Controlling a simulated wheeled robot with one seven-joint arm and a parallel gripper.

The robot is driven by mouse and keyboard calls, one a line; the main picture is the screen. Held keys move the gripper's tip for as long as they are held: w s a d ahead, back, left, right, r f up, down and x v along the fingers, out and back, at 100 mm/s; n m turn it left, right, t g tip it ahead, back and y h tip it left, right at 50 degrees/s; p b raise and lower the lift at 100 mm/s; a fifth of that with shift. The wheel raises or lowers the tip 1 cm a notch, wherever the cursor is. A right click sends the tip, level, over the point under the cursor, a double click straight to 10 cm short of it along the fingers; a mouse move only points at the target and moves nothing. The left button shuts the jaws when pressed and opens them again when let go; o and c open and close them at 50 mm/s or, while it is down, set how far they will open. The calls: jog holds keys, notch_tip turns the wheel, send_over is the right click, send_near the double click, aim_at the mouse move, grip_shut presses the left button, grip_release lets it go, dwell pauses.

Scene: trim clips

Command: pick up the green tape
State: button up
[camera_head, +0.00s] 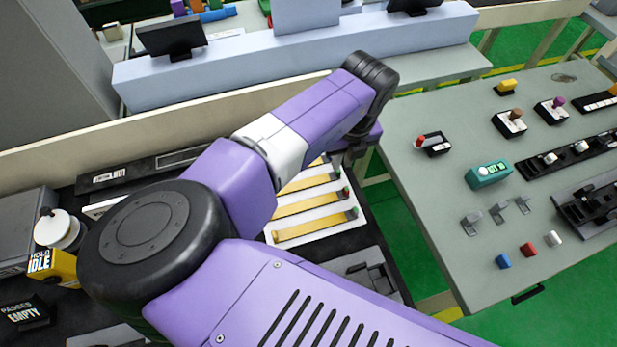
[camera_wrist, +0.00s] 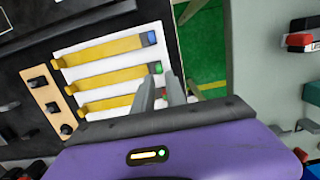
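Several yellow strips with small coloured ends lie in a white slotted tray (camera_wrist: 110,66). The strip with a green end (camera_wrist: 158,69) is the nearest match I see to the green tape. A green end also shows at the tray's right edge in the head view (camera_head: 354,212). My gripper (camera_wrist: 163,80) is above the tray's right edge, close to that green end in the picture.
A strip with a blue end (camera_wrist: 152,38) lies beside it in the tray. A tan panel with dark knobs (camera_wrist: 50,100) is left of the tray. A grey table (camera_head: 440,190) with switches and small blocks stands at right, across a gap showing green floor (camera_head: 400,225).

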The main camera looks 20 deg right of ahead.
jog(key=f, duration=0.1)
jog(key=f+p, duration=0.1)
jog(key=f, duration=0.1)
jog(key=w+f, duration=0.1)
jog(key=shift+a+f, duration=0.1)
jog(key=shift+f, duration=0.3)
grip_shut()
jog(key=shift+r, duration=0.2)
